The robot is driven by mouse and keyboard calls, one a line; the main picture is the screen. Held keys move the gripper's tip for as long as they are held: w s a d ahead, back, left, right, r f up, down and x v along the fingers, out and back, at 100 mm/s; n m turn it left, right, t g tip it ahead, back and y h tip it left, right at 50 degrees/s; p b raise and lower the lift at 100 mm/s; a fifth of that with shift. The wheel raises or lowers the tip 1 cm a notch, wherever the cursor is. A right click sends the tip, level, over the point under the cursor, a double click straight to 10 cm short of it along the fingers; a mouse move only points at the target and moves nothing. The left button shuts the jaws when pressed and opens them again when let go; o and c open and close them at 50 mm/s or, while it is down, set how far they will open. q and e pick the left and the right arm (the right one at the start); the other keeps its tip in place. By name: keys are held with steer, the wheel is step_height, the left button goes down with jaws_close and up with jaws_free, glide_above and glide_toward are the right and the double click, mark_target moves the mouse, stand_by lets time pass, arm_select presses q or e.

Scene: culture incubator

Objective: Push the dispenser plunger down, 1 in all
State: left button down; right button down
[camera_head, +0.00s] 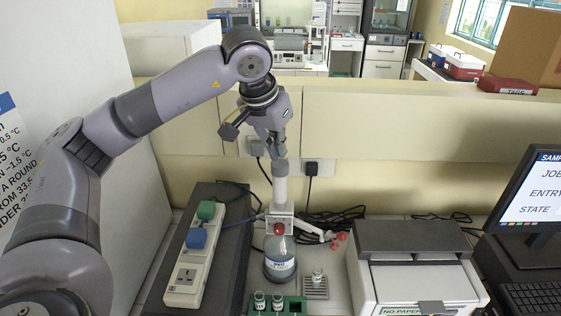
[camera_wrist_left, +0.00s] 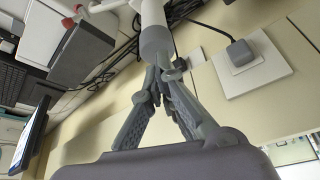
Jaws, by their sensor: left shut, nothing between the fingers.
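The dispenser stands on the bench in the head view. Its glass bottle (camera_head: 280,260) holds liquid, and its white plunger column (camera_head: 281,190) rises upright with a grey cap (camera_head: 280,167) on top. My left gripper (camera_head: 277,153) is shut and empty, with its fingertips pointing down right at the cap. In the left wrist view, the closed fingertips (camera_wrist_left: 160,68) are at the end of the grey plunger cap (camera_wrist_left: 156,42); whether they touch it I cannot tell. My right gripper is not in view.
A power strip (camera_head: 190,270) with plugs lies left of the dispenser. A green rack (camera_head: 290,304) with vials and a small grey tray (camera_head: 315,290) with one vial stand in front. A printer (camera_head: 415,265) and monitor (camera_head: 535,190) are to the right. Cables lie behind.

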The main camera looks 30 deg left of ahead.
arm_select(q)
steer(key=shift+r, duration=0.15)
step_height(320, 180, up, 6)
steer(key=p, duration=0.4)
stand_by(0.5)
